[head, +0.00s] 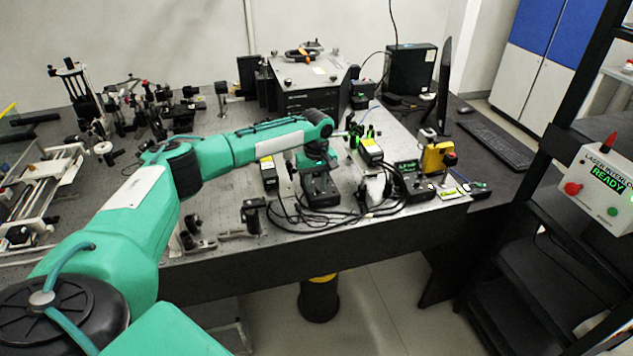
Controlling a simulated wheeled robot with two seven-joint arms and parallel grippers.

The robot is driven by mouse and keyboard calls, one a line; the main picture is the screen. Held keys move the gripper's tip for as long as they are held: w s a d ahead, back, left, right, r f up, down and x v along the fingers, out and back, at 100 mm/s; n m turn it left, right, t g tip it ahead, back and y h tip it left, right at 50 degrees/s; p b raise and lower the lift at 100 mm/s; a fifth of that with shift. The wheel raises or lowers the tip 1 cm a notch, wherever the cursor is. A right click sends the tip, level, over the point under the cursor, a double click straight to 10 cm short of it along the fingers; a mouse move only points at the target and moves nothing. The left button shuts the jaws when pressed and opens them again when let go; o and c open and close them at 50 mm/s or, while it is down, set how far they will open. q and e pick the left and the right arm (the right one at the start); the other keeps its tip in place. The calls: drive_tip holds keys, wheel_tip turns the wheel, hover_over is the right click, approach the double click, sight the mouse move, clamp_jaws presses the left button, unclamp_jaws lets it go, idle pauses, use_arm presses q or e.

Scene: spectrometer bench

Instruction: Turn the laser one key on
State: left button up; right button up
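My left arm reaches in from the left over the bench. Its wrist bends down, and my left gripper (319,172) is low over a black box (322,190) near the bench's middle. The fingers are dark against dark equipment, so I cannot tell whether they are open or touching anything. Another black control box (415,186) with knobs stands to the right, beside a small unit with a green display (407,166). I cannot make out the laser one key; it may be hidden or too small. My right gripper is not in view.
Black cables (335,217) loop in front of the boxes. A yellow device (436,157) and a laser head with a yellow label (371,150) stand nearby. A white interlock box (603,186) at right reads READY. Optics mounts (150,108) crowd the back left.

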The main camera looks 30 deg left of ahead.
use_arm(q)
clamp_jaws()
